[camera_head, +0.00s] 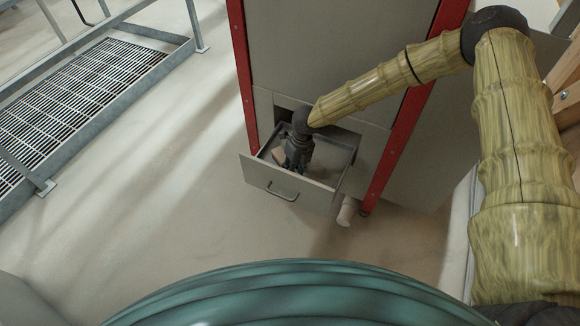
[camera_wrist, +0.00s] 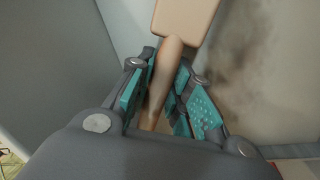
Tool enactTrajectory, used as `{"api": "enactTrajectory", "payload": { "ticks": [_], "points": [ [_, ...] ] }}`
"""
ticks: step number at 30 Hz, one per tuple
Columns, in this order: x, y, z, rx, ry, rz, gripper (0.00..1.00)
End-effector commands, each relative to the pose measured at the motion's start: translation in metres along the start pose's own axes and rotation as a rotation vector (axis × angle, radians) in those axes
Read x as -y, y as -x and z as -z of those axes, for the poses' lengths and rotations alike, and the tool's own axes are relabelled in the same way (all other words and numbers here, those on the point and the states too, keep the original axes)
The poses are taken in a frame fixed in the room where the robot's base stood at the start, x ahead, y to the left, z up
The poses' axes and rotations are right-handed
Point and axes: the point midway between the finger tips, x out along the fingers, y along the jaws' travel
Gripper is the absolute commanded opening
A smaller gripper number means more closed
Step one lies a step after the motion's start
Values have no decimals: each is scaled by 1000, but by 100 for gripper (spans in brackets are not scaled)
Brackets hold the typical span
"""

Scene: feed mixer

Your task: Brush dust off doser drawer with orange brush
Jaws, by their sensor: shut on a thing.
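The doser drawer (camera_head: 285,192) is pulled open from the front of the grey machine, with a handle on its front. My gripper (camera_head: 294,163) reaches down into the drawer. In the wrist view my gripper (camera_wrist: 166,98) has its teal pads shut on the brush's tan, wood-like handle. The brush (camera_wrist: 185,18) shows a pale tan block at the top of that view; its bristles are hidden. The brush also shows as a small tan patch (camera_head: 278,155) beside the gripper in the head view. A dark dust patch (camera_wrist: 240,75) lies on the drawer's pale surface, right of the brush.
Red posts (camera_head: 401,130) frame the machine (camera_head: 335,60) behind the drawer. A pale cylindrical piece (camera_head: 347,211) is below the drawer's right side. A metal grating platform with rails (camera_head: 80,85) stands at left. The floor (camera_head: 190,190) left of the drawer is clear.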

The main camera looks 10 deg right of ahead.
Motion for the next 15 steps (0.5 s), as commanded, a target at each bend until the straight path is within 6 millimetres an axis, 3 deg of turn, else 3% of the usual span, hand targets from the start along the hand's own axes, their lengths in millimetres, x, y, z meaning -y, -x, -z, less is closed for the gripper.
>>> {"api": "enactTrajectory", "payload": {
  "ticks": [6,15],
  "points": [
    [9,4,15,-1,-3,0,0],
    [10,3,16,1,-1,0,0]
  ]
}}
